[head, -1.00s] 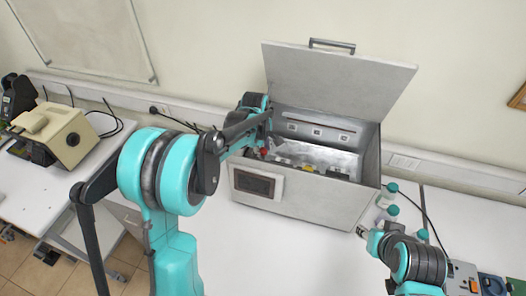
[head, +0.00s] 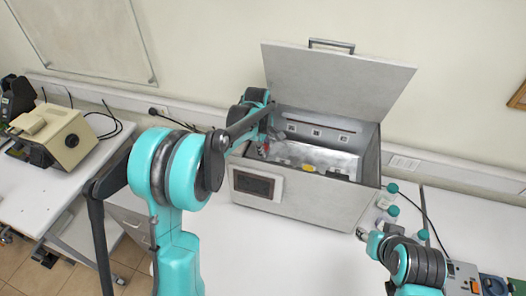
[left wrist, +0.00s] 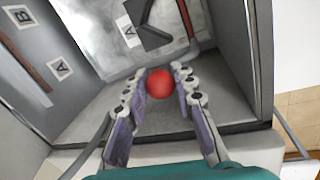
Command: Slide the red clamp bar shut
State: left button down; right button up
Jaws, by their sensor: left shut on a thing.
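The clamp bar's red ball knob (left wrist: 159,84) shows in the left wrist view between the two fingers of my left gripper (left wrist: 161,78). The gripper is shut on the knob. In the head view my left gripper (head: 266,146) reaches into the left side of the open grey metal box (head: 300,200), and a small red spot shows at it. The bar itself is mostly hidden by the gripper and the box wall. My right arm is at the lower right of the head view, outside the box; its small gripper end (head: 362,233) is too small to read.
The box lid (head: 340,80) stands raised at the back. Several teal-capped bottles (head: 388,205) stand right of the box, near my right arm. A beige instrument (head: 55,135) sits on the left table. The white table (head: 260,250) is clear in front of the box.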

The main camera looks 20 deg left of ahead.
pick_arm(q)
jog(key=c, duration=1.4)
grip_release()
jog(key=shift+w+r, duration=0.1)
jog(key=shift+w, duration=0.1)
jog(key=shift+o, duration=0.9)
jog(key=shift+w, duration=0.1)
jog(key=shift+r, duration=0.3)
notch_tip(320, 180, up, 11)
jog(key=s, duration=0.2)
jog(key=shift+a, duration=0.25)
jog(key=shift+s, duration=0.1)
